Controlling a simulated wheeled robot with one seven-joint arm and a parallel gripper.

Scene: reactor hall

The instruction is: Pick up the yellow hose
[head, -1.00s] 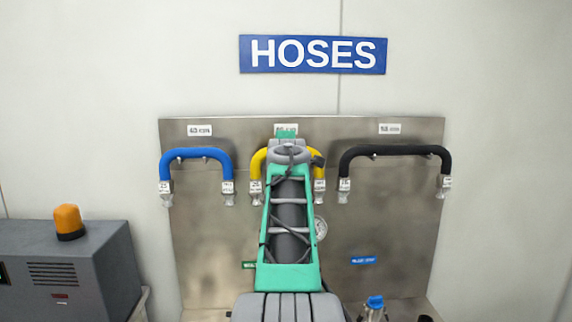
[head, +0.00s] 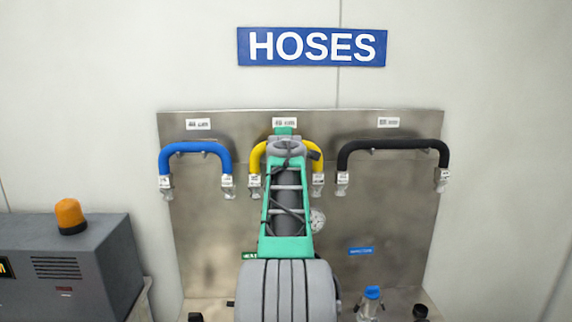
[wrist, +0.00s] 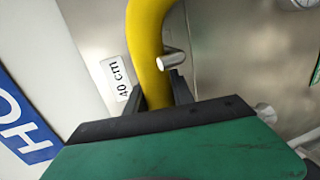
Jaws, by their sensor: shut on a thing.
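The yellow hose (head: 257,157) hangs in an arch on the steel panel, between the blue and black hoses. Its middle is hidden behind my arm in the head view. In the wrist view the yellow hose (wrist: 147,40) runs down between the dark fingers of my gripper (wrist: 165,92), which is shut on it. A metal peg (wrist: 172,60) sticks out right beside the hose. A label reading "40 cm" (wrist: 117,78) is on the panel next to it.
A blue hose (head: 197,147) hangs at left and a black hose (head: 392,145) at right. A grey box with an orange lamp (head: 70,216) stands at lower left. A blue-capped fitting (head: 371,298) stands on the ledge below. A HOSES sign (head: 312,47) is above.

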